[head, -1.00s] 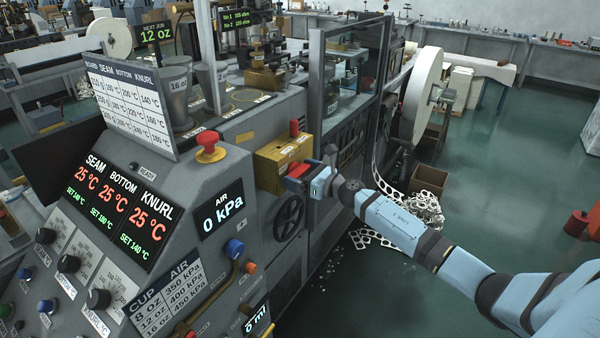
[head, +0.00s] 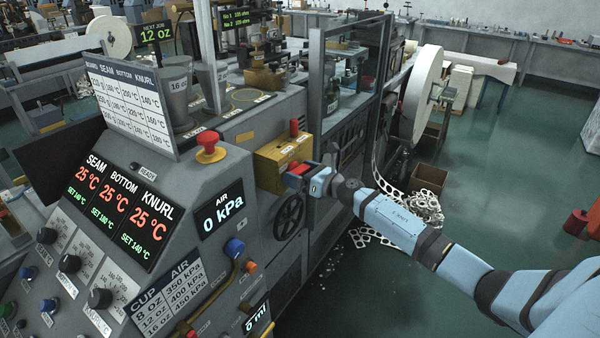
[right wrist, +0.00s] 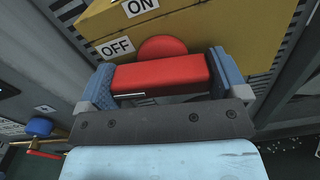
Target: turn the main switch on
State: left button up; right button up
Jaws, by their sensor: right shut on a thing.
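The main switch is a yellow box (head: 280,160) on the side of the machine, with a red handle (head: 301,169) on its face. In the right wrist view the red handle (right wrist: 160,75) is a thick bar in front of a round red hub (right wrist: 162,46). An OFF label (right wrist: 116,47) is beside the hub, and an ON label (right wrist: 140,7) is farther up the yellow face. My right gripper (right wrist: 162,84) has its blue fingers on both ends of the bar, shut on it. My left gripper is not in view.
A black handwheel (head: 289,217) is just below the box. The sloped control panel with a red mushroom button (head: 210,148) is to the left; its air display (head: 222,210) reads 0 kPa. A cardboard box (head: 428,180) and scrap strip lie on the floor behind my right arm.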

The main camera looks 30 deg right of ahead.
jog(key=m+p, duration=0.1)
jog(key=m, duration=0.3)
jog(key=shift+r+p, duration=0.2)
jog(key=shift+p, duration=0.1)
jog(key=m+p, duration=0.1)
jog(key=m, duration=0.3)
jog(key=m+p, duration=0.2)
jog(key=m, duration=0.3)
jog(key=shift+d+p, duration=0.15)
jog(key=shift+p, duration=0.2)
jog(key=shift+w+m+p, duration=0.1)
jog(key=shift+m+p, duration=0.45)
jog(key=shift+m, duration=1.05)
jog(key=o, duration=0.6)
